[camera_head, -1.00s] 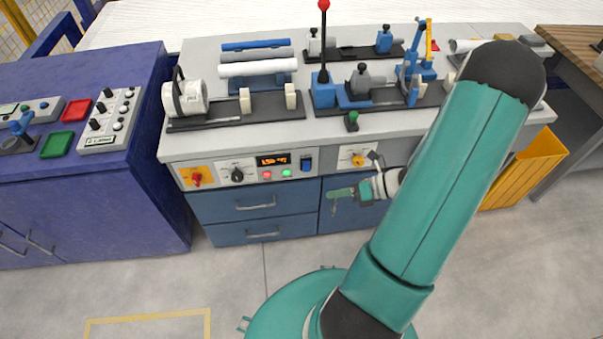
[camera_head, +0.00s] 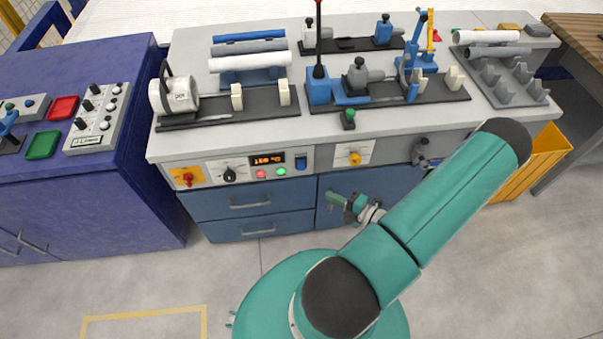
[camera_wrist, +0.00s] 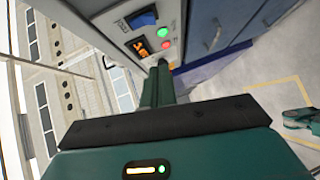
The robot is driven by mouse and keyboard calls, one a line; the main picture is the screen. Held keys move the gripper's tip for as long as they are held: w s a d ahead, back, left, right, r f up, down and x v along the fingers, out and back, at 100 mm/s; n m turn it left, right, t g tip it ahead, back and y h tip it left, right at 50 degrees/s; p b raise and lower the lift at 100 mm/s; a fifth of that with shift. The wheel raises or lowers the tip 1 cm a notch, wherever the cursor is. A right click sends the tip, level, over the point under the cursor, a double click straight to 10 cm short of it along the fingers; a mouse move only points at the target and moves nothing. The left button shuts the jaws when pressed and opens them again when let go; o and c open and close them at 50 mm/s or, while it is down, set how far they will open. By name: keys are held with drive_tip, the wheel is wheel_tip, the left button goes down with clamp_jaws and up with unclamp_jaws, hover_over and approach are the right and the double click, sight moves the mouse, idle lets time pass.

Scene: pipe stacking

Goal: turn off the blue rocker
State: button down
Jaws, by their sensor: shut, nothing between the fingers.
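The blue rocker (camera_head: 301,163) sits on the bench's front control panel, right of the lit orange display (camera_head: 268,159). It also shows in the wrist view (camera_wrist: 143,18), near the top, beside the display (camera_wrist: 140,47). I cannot tell which side of the rocker is pressed. My gripper (camera_head: 332,202) is shut and empty, in front of the blue drawers, below and to the right of the rocker. In the wrist view, my gripper's fingers (camera_wrist: 160,66) point up toward the panel and end apart from the rocker.
Red (camera_head: 261,174) and green (camera_head: 283,171) lit buttons lie under the display. A black knob (camera_head: 230,174) and a red rotary switch (camera_head: 188,178) are to the left. A yellow knob (camera_head: 354,158) is to the right. The floor before the drawers is clear.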

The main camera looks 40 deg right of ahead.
approach(301, 164)
drive_tip(key=w+a+f, duration=0.4)
drive_tip(key=w, duration=0.1)
drive_tip(key=shift+w+d, duration=0.5)
drive_tip(key=shift+w, duration=0.05)
drive_tip(key=shift+w+d+f+n+t, duration=0.2)
drive_tip(key=shift+w+n+t, duration=0.1)
drive_tip(key=shift+t, duration=0.1)
